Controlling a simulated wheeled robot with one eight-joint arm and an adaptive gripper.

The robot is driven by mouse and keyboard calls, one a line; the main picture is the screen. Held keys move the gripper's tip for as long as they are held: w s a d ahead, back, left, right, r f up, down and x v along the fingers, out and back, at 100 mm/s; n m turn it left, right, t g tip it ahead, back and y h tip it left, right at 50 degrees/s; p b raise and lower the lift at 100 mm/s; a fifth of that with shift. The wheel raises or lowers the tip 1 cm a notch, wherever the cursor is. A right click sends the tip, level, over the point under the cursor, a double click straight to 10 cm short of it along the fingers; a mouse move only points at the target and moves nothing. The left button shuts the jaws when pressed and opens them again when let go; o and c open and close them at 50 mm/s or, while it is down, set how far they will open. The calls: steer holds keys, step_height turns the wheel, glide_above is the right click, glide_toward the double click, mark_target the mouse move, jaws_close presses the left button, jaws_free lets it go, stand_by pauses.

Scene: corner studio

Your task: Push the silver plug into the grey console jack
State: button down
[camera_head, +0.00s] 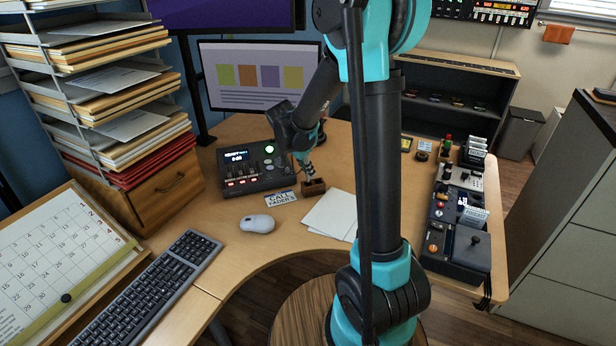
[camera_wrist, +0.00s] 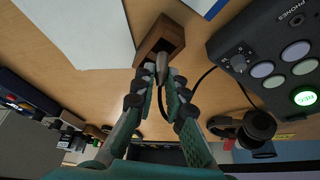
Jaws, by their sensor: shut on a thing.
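The silver plug (camera_wrist: 162,66) is between my fingertips in the wrist view, with a black cable running from it towards the console. My gripper (camera_wrist: 165,80) is shut on the plug. A small brown wooden holder (camera_wrist: 168,34) is right by the plug's end; I cannot tell whether the plug still touches it. In the head view my gripper (camera_head: 307,172) points down over the wooden holder (camera_head: 313,188). The grey console (camera_head: 255,167) stands to its left, with a lit display and buttons. The wrist view shows the console (camera_wrist: 225,45) at right, with a jack (camera_wrist: 297,19) labelled PHONES.
A sign card (camera_head: 281,198), a white mouse (camera_head: 257,223) and paper sheets (camera_head: 331,214) lie near the holder. Headphones (camera_wrist: 250,128) lie beside the console. A monitor (camera_head: 262,76) stands behind it. Control boxes (camera_head: 456,225) line the right desk edge.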

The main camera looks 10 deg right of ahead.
step_height(320, 180, up, 17)
steer(key=shift+r, duration=0.15)
stand_by(0.5)
